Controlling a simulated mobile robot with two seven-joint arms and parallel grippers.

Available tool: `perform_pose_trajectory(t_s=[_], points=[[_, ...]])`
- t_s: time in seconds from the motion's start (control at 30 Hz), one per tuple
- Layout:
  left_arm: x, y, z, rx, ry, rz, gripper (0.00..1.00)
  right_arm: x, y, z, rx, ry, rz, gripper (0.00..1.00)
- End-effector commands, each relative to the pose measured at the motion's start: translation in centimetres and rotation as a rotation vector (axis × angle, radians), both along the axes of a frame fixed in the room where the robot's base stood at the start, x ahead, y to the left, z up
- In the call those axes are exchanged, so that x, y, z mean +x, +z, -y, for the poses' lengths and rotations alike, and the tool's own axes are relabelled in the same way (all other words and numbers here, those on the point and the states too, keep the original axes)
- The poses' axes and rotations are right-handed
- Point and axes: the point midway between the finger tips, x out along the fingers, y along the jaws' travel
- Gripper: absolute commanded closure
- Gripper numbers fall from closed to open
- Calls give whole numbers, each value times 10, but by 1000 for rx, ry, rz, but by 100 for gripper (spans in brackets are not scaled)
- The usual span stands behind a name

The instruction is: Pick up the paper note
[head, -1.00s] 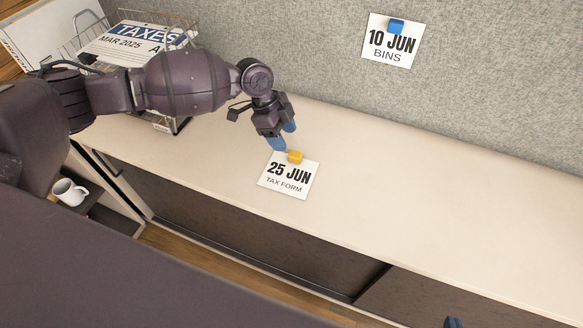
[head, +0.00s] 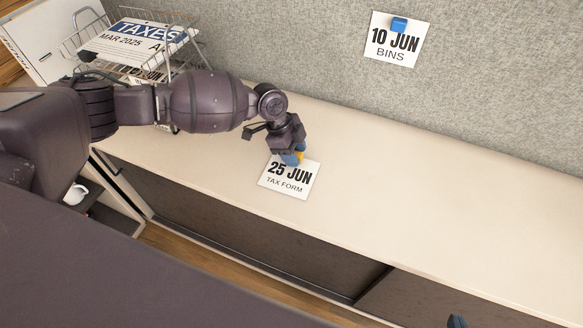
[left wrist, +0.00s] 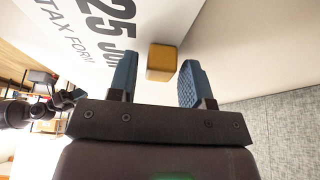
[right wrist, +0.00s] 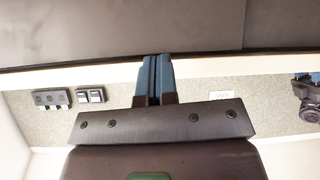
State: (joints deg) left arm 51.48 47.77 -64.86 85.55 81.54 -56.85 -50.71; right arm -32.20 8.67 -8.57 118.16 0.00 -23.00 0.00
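The paper note (head: 287,184), marked "25 JUN TAX FORM", lies flat on the pale desktop in the head view. It also fills the upper left of the left wrist view (left wrist: 75,30). A yellow block (left wrist: 162,62) sits at its top edge. My left gripper (head: 294,157) is at that block; in the left wrist view its blue fingers (left wrist: 156,82) are apart, one on each side of the block, with a gap visible. My right gripper (right wrist: 154,78) has its fingers together and empty; only a tip of it (head: 457,321) shows at the head view's bottom edge.
A wire tray (head: 185,45) with a "TAXES" paper (head: 140,42) stands at the back left. A "10 JUN BINS" note (head: 394,42) hangs on the grey panel under a blue block (head: 399,24). A white mug (head: 76,194) sits on a lower shelf. The desktop to the right is clear.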

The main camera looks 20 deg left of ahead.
Motion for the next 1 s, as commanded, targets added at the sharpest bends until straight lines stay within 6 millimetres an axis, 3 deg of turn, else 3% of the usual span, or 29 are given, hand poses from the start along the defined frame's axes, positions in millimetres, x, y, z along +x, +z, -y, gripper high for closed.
perform_pose_trajectory(t_s=[0.03, 0.27, 0.57, 0.77, 1.0], points=[[0, 0, 0, 0, 0, 0, 62, -1, -1, 0, 2, -2, -2, 100], [0, 0, 0, 0, 0, 0, 96, -5, -5, -2, 9, -12, -14, 100], [0, 5, 0, 0, 0, 0, 96, -9, -7, -1, 8, -12, -21, 100], [1, 34, -1, 0, 0, 4, 96, -5, 1, 1, 2, -6, -7, 100], [1, 95, 0, 0, -1, 7, 96, -2, 10, 2, -3, -2, 4, 100]])
